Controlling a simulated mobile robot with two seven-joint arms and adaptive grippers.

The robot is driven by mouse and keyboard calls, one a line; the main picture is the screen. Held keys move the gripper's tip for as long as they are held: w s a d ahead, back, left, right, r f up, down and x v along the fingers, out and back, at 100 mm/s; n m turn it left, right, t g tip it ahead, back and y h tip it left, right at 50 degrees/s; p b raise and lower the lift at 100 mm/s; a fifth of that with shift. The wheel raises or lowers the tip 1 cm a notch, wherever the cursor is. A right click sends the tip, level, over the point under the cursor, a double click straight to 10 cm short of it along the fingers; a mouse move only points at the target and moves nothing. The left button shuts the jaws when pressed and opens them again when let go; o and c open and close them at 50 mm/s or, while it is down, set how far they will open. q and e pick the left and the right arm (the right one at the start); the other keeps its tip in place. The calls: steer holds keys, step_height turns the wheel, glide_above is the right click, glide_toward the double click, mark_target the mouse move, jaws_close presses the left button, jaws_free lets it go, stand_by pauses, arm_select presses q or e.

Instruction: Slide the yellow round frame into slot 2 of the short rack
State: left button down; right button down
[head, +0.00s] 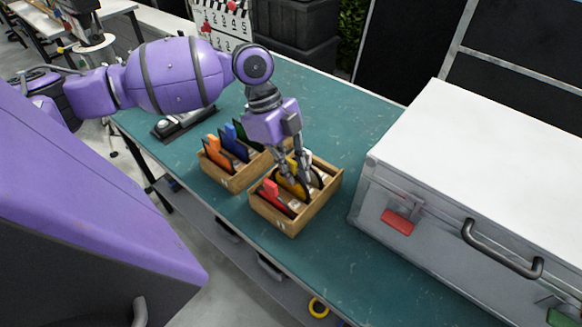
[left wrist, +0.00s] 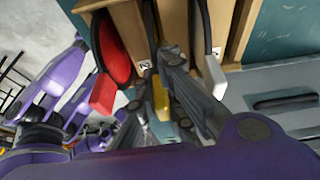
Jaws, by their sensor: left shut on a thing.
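The yellow round frame (head: 285,187) is in the nearer wooden rack (head: 293,228), or just over it, between a red frame (head: 270,189) and a frame with a white handle. My left gripper (head: 302,177) points down into this rack, shut on the yellow frame. In the left wrist view the yellow handle (left wrist: 161,100) shows between the fingers, with the red frame (left wrist: 113,50) to the left and the white handle (left wrist: 215,76) to the right. The fingers hide most of the yellow frame, so I cannot tell how deep it sits. My right gripper is out of view.
A second wooden rack (head: 235,183) with orange, blue and green frames stands close on the left. A big grey case (head: 450,190) stands to the right of the nearer rack. The green table top (head: 345,262) is clear in front.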

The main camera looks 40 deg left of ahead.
arm_select(q)
steer(key=shift+f, duration=0.55)
steer(key=c, duration=1.8)
jaws_free()
steer(key=shift+r, duration=0.1)
steer(key=v, duration=1.2)
